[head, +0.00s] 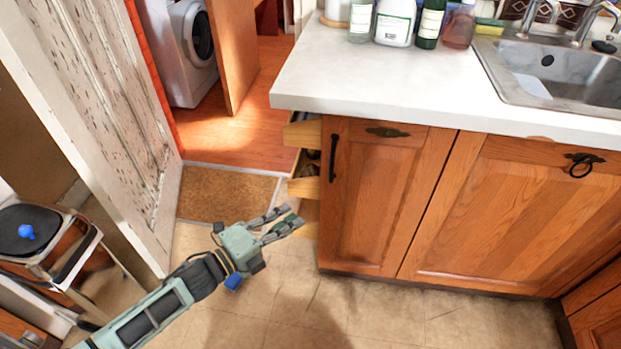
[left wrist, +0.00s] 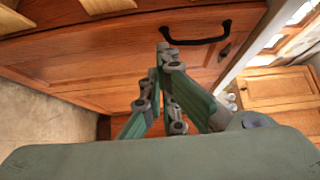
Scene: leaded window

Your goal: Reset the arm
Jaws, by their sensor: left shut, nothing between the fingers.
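My left arm comes in from the lower left in the head view. Its gripper (head: 290,218) is in front of the open drawers, left of the wooden cabinet door (head: 375,200). In the left wrist view the gripper (left wrist: 160,75) is shut and empty, with a cabinet front and its black handle (left wrist: 195,38) beyond the fingers. I cannot tell whether the fingers touch anything. My right gripper is not in view.
Open drawers (head: 303,187) stick out from the cabinet's left end under the white counter (head: 400,85). Bottles (head: 397,20) and a sink (head: 560,70) are on top. A worn white door (head: 90,100) and a step stool (head: 45,245) stand left. The tiled floor (head: 280,310) is clear.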

